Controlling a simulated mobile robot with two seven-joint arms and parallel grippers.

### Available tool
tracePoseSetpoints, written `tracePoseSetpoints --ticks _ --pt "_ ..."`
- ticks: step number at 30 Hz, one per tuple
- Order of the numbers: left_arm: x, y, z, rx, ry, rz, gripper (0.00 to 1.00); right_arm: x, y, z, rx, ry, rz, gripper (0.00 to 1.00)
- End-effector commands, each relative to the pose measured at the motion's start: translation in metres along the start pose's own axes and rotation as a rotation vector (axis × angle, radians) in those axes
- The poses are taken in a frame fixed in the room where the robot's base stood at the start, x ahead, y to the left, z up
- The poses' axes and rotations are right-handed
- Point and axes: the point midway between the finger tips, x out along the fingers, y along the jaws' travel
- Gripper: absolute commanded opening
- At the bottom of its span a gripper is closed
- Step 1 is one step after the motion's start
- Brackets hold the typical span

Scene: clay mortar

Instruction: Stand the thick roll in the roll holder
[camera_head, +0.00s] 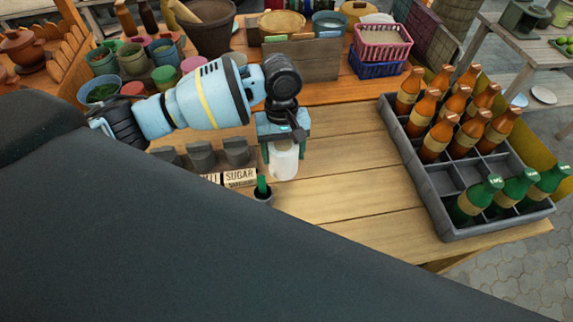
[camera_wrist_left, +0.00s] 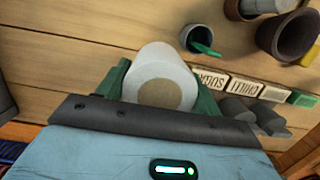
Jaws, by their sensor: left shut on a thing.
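A thick white roll (camera_head: 284,164) is between the fingers of my left gripper (camera_head: 284,146) in the head view, over the wooden table. My left gripper is shut on it. In the left wrist view the roll (camera_wrist_left: 160,62) shows its tan round end, with the green fingers (camera_wrist_left: 161,88) on either side. I cannot tell whether its lower end touches the table. A small dark cup (camera_head: 262,197) with a green thing in it stands just left of and nearer than the roll. I cannot pick out the roll holder for sure. My right gripper is not in view.
Label blocks reading SUGAR (camera_head: 240,175) and CHILLI (camera_wrist_left: 243,87) lie by the cup, beside dark grey holders (camera_head: 201,157). A grey bottle crate (camera_head: 438,190) stands at the right. Baskets (camera_head: 382,42) and pots line the back. Bare table (camera_head: 350,150) lies between roll and crate.

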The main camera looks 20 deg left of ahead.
Motion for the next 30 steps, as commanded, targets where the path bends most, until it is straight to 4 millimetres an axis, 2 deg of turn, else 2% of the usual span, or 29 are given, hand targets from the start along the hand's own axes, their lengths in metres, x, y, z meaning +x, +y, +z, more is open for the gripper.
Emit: tracePoseSetpoints --ticks 1,7,16,30 --pt "0.006 0.0 -0.001 0.0 -0.001 0.0 0.39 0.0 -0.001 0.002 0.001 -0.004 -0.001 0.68" --pt "0.011 0.0 -0.002 0.0 0.001 0.001 0.39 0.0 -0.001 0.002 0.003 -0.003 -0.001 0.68" --pt "0.052 0.0 -0.008 0.0 0.0 0.001 0.39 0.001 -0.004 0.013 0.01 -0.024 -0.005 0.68" --pt "0.058 0.001 -0.009 0.001 0.002 0.003 0.39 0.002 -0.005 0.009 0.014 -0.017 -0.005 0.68"
